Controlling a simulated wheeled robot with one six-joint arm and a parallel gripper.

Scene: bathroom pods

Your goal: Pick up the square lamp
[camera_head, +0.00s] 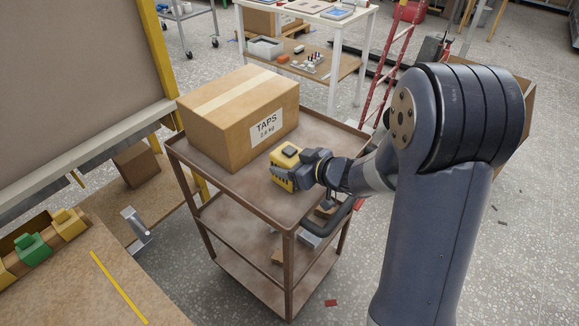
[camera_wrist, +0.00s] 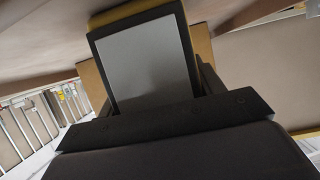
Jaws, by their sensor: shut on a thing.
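The square lamp (camera_head: 284,165) is a small yellow and black block at the top shelf of the brown trolley, in front of the cardboard box. My gripper (camera_head: 300,168) is shut on the lamp from its right side. In the wrist view the lamp (camera_wrist: 148,62) fills the space between my fingers, with a flat grey face, a dark frame and a yellow edge. Whether the lamp touches the shelf or hangs just above it, I cannot tell. The far finger is mostly hidden.
A cardboard box marked TAPS (camera_head: 235,115) stands on the trolley (camera_head: 240,187), close behind the lamp. The trolley's raised rim and black handle (camera_head: 335,222) are near my arm. A white table (camera_head: 330,20) stands behind, with a red ladder (camera_head: 385,75) beside it.

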